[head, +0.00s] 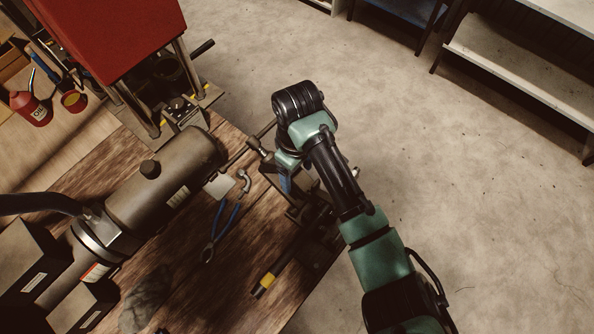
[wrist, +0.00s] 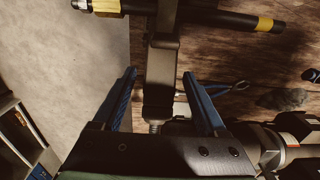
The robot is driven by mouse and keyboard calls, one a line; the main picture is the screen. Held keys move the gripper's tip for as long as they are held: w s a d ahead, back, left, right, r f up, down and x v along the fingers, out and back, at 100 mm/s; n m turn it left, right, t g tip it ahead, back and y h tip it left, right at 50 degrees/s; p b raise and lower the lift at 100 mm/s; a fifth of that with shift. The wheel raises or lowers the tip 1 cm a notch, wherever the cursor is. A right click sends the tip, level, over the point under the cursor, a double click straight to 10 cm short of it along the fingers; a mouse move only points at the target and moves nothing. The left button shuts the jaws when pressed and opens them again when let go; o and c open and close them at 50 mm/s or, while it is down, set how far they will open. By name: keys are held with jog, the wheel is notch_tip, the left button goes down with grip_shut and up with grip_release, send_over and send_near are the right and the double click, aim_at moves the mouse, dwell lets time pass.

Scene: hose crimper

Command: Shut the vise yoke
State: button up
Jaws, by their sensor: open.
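The vise yoke (wrist: 161,72) shows in the wrist view as a dark metal piece with a threaded screw at its lower end. My gripper (wrist: 158,73) is open, with one blue finger on each side of this piece. Gaps show between the fingers and the metal, and I see no grip on it. In the head view my gripper (head: 285,183) is over the right edge of the bench, at the vise. My arm hides much of the vise there, so I cannot tell how far the yoke is swung.
The wooden bench (head: 185,285) carries a large grey cylinder (head: 165,180), blue-handled pliers (head: 220,232) and a bar with a yellow band (head: 267,281). A red machine (head: 110,35) stands at the upper left. Open floor lies to the right, with shelves (head: 520,65) beyond.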

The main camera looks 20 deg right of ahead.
jog(key=shift+f, duration=1.05)
grip_shut()
jog(key=shift+w, duration=0.1)
dwell(0.6)
